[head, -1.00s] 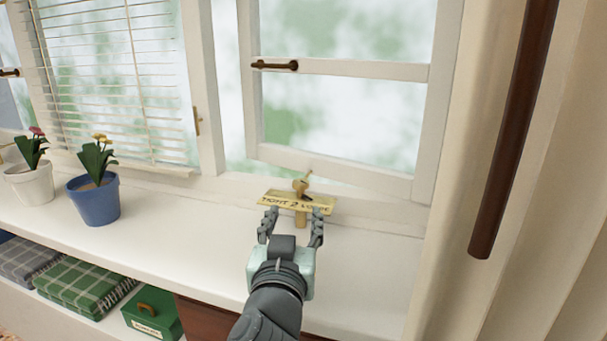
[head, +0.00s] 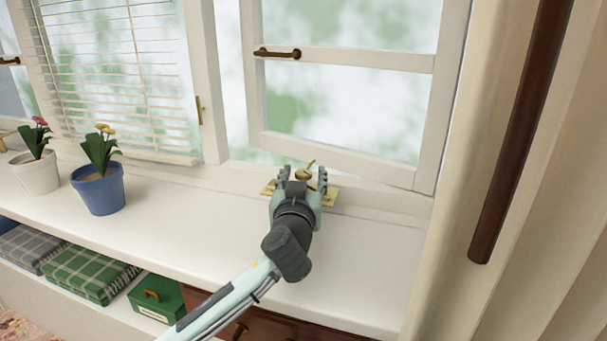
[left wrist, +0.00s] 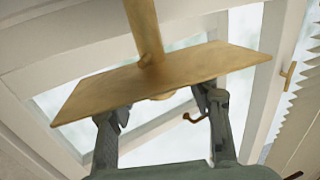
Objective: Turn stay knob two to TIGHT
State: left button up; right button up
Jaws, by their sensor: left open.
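The stay knob (head: 304,174) is a small brass knob with a thin pointer sticking up, above a brass plate (head: 331,194) on the white sill. The plate's lettering is mostly covered by my gripper now; earlier it showed "TIGHT 2" and a partly hidden word. My left gripper (head: 303,177) is open, its fingers on either side of the knob in the head view. In the left wrist view the plate (left wrist: 160,82) and its post (left wrist: 145,30) fill the top, with the fingers (left wrist: 162,108) apart just below the plate. The knob is mostly hidden there. My right gripper is out of view.
A window sash (head: 345,64) with a dark handle stands behind the knob. A blue pot (head: 99,194) and a white pot (head: 38,176) with flowers stand left on the sill (head: 210,215). Curtain and dark rod (head: 515,150) are at right. Sill space beside the gripper is clear.

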pick_arm(q)
jog(key=shift+c, duration=0.6)
grip_shut()
